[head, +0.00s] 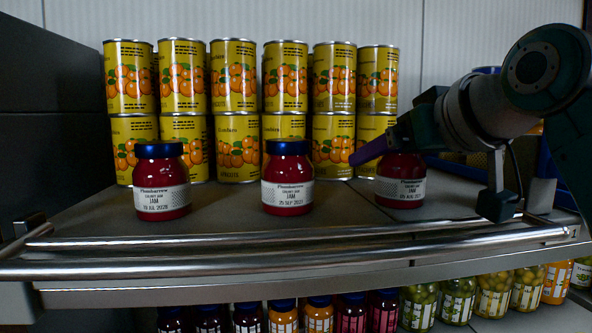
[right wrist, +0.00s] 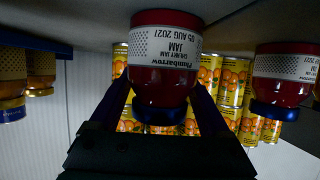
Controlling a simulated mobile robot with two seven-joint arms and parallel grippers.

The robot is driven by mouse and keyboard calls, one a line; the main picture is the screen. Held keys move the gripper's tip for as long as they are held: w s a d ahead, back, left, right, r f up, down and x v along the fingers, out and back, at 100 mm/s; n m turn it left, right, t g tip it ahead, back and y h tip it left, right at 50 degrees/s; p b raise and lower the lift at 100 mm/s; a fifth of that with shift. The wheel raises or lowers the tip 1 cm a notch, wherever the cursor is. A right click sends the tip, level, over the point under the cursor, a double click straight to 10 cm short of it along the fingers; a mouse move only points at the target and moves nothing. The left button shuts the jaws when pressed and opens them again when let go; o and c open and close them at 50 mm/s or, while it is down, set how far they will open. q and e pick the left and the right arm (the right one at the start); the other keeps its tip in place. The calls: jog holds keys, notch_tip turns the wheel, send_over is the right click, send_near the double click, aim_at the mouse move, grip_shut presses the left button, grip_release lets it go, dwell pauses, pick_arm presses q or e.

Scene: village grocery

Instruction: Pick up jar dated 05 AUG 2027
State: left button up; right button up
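The jar dated 05 AUG 2027 (head: 400,183) stands upright at the right end of the shelf row, red with a white label. My right gripper (head: 378,148) is at its lid, which it hides in the head view. In the upside-down right wrist view, the label on the jar (right wrist: 166,50) reads 05 AUG 2027, and the right gripper's fingers (right wrist: 160,95) lie on either side of it. They look spread; contact is not clear. In the head view a purple finger sticks out left of the jar. My left gripper is not in view.
Two similar jars stand to the left: a middle jar (head: 287,180) and a left jar (head: 161,184). Stacked apricot cans (head: 236,147) stand behind. A metal rail (head: 280,250) runs along the shelf front. More jars (head: 458,300) fill the shelf below.

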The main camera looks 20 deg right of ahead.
grip_shut()
dwell(0.4)
jog(key=shift+r, duration=0.1)
